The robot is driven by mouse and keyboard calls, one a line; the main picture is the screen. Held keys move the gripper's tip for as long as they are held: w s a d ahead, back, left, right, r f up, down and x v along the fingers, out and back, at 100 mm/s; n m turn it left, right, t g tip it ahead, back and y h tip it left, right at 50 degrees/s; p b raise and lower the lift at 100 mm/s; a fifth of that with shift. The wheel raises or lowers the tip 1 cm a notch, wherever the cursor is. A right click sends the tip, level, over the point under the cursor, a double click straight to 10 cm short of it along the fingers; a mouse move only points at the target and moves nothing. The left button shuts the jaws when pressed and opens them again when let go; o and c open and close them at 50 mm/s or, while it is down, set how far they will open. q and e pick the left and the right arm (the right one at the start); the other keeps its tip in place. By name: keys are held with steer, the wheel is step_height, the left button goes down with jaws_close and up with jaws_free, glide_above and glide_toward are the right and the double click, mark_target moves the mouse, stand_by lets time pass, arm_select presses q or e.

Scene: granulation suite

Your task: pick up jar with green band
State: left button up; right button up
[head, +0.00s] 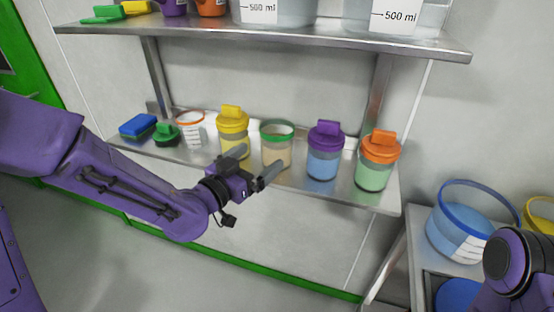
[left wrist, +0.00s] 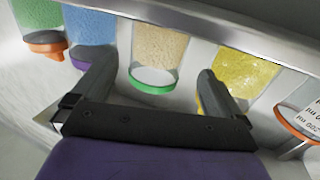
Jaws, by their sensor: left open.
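The jar with the green band (head: 277,150) stands upright on the lower metal shelf, between a yellow-lidded jar (head: 233,128) and a purple-lidded jar (head: 325,150). It is clear with beige contents and a green ring round its top. My left gripper (head: 257,165) is open and empty in front of it, fingers pointing toward the shelf. In the left wrist view, which is upside down, the green-banded jar (left wrist: 158,50) appears between and beyond the two fingers (left wrist: 155,78). I cannot tell the exact gap. My right gripper is out of view.
An orange-lidded jar (head: 376,162) stands right on the shelf. An upper shelf (head: 270,37) overhangs. A blue bucket (head: 462,225) stands lower right.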

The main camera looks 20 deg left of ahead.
mark_target(266, 139)
arm_select(q)
steer(key=p+x, duration=0.1)
steer(key=x, duration=0.5)
steer(key=shift+w+d, duration=0.2)
steer(key=shift+w, duration=0.1)
steer(key=shift+s, duration=0.1)
steer(key=c, duration=1.7)
steer(key=shift+o, duration=0.2)
steer(key=shift+r+p, duration=0.45)
steer(key=shift+p, duration=0.05)
step_height(266, 139, up, 3)
steer(key=shift+f+p, duration=0.15)
steer(key=shift+p, duration=1.05)
steer(key=s+a+r+p, duration=0.7)
steer(key=s+r+p, duration=0.2)
steer(key=p, duration=0.7)
steer(key=shift+r+p+v, duration=0.25)
steer(key=shift+p+v, duration=0.15)
steer(key=shift+v, duration=1.05)
